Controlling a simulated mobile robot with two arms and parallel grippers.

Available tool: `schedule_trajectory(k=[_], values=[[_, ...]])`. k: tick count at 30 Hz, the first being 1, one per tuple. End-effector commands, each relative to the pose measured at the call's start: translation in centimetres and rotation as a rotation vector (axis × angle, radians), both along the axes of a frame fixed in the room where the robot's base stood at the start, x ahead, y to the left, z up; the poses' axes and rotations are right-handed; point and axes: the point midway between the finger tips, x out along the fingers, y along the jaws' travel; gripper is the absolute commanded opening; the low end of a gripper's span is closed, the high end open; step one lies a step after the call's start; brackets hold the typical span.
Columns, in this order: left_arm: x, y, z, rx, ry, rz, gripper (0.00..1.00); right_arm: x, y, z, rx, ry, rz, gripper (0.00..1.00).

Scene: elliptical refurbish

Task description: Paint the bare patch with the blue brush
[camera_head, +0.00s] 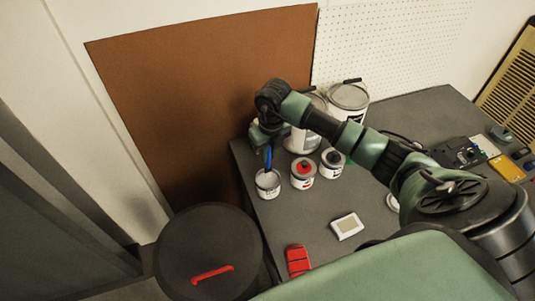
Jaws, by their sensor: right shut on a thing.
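My right gripper (267,138) is at the back left of the grey table, shut on the blue brush (268,158). The brush points down at an open white can (267,184); I cannot tell whether its tip is inside the can or just above it. A white can with red on top (303,172) and one with a dark top (332,162) stand to its right. A brown panel (200,100) stands behind the table's left end. I cannot make out a bare patch for certain. My left gripper is out of view.
Two large paint cans (348,97) stand behind the small ones, partly hidden by my right arm. A white-framed block (347,226) and a red object (298,260) lie on the table (305,215). A dark round bin (210,245) stands at the left. Tools lie at the right.

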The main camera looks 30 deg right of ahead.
Motion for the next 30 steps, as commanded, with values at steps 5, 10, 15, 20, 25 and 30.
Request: schedule_trajectory(k=[5,10,15,20,25,30], values=[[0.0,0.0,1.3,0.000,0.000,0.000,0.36,0.0,0.0,1.8,0.000,-0.001,0.000,0.00],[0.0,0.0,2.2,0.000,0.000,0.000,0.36,0.1,0.0,3.2,-0.001,-0.002,0.000,0.00],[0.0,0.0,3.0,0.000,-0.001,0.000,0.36,0.0,0.0,4.6,0.000,-0.002,0.000,0.00],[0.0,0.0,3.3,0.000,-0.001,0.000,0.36,0.0,0.0,5.1,0.001,-0.001,0.000,0.00],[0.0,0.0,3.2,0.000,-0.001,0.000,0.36,0.0,0.0,5.0,0.001,-0.001,0.000,0.00],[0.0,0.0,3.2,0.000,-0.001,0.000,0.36,0.0,0.0,5.0,0.001,-0.001,0.000,0.00]])
